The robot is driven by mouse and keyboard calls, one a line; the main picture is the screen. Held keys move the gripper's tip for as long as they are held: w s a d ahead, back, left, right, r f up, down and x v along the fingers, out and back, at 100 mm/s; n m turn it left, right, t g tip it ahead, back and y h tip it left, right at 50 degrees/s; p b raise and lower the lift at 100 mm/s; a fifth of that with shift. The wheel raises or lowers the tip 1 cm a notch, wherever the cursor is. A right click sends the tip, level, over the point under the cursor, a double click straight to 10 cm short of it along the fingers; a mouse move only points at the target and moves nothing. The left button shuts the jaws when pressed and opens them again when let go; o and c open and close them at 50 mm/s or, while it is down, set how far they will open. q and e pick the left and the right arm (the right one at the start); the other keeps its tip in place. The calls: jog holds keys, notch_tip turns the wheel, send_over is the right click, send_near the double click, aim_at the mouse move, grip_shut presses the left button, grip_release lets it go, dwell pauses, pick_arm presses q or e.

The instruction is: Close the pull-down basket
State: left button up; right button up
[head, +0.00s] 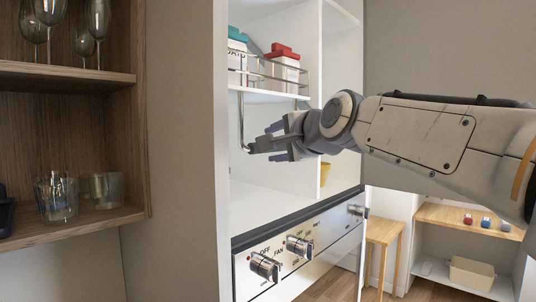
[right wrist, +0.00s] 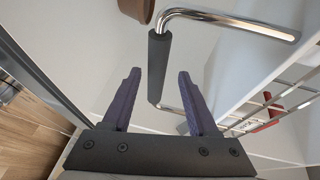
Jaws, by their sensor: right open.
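The pull-down basket (head: 275,95) is a white shelf with chrome wire rails inside the white cabinet, holding containers with teal and red lids. Its rails also show at the right of the right wrist view (right wrist: 262,118). A chrome handle bar (head: 241,115) hangs below its left side; in the right wrist view its dark grip (right wrist: 158,68) lies between and just ahead of the fingertips. My right gripper (head: 268,147) is open and empty beside the handle's lower end; its purple fingers show in the wrist view (right wrist: 157,75). Contact cannot be told. My left gripper is out of view.
Below is a control panel (head: 300,250) with several knobs under a dark counter edge. A yellow cup (head: 325,170) stands behind my arm. Wooden shelves with glasses (head: 56,195) are at left. A stool (head: 383,240) and a low shelf (head: 465,220) stand at right.

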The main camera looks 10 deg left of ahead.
jog(key=shift+b+v, duration=0.65)
jog(key=shift+v, duration=1.5)
